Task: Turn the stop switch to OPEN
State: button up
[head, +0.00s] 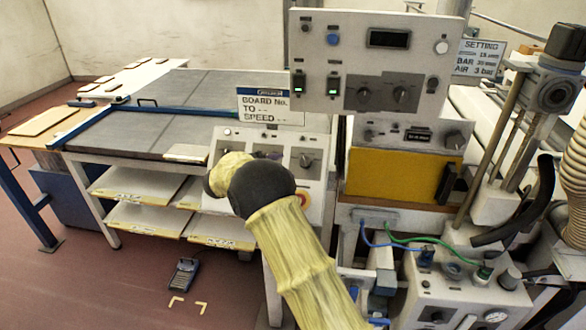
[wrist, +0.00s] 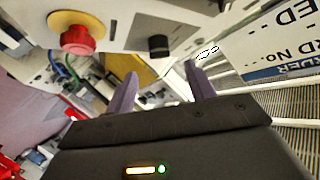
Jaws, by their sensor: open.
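The control panel (head: 318,143) in the head view carries dark rotary knobs, one of them a knob (head: 306,158) on its right side. In the wrist view a black knob (wrist: 158,45) stands on a pale panel, just beyond and between my fingertips, apart from them. I cannot read any label that marks it as the stop switch, nor its OPEN position. My gripper (wrist: 160,72) is open and empty, its two purple fingers spread. In the head view my wrist and arm hide most of the gripper and part of the panel.
A red push button (wrist: 78,38) on a yellow base stands left of the knob in the wrist view. A board sign (head: 268,106) stands above the panel. An upper control box (head: 375,62) overhangs at right.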

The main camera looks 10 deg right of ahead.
jog(key=b+v, duration=0.1)
jog(key=v, duration=0.8)
jog(key=shift+s+a+b, duration=0.2)
jog(key=shift+a+b, duration=0.1)
jog(key=shift+r, duration=0.15)
jog(key=w+d+r+n+t+y, duration=0.4)
jog(key=r+n+t+y, duration=0.1)
jog(key=s+d+f+n+g+y, duration=0.2)
jog(key=s+d+f+n+g, duration=0.1)
jog(key=s, duration=0.9)
jog(key=s+d+f+n+g+y, duration=0.3)
jog(key=s+d+f+n+g, duration=0.1)
jog(key=s, duration=0.7)
jog(key=s+d+f+n+g+y+p, duration=0.1)
jog(key=s+d+f+n+g+y, duration=0.2)
jog(key=s, duration=0.9)
notch_tip(320, 180, down, 3)
jog(key=d+n, duration=0.1)
jog(key=n, duration=0.2)
jog(key=shift+s+d+r+g, duration=0.15)
jog(key=shift+s+d+g, duration=0.15)
jog(key=shift+g, duration=0.1)
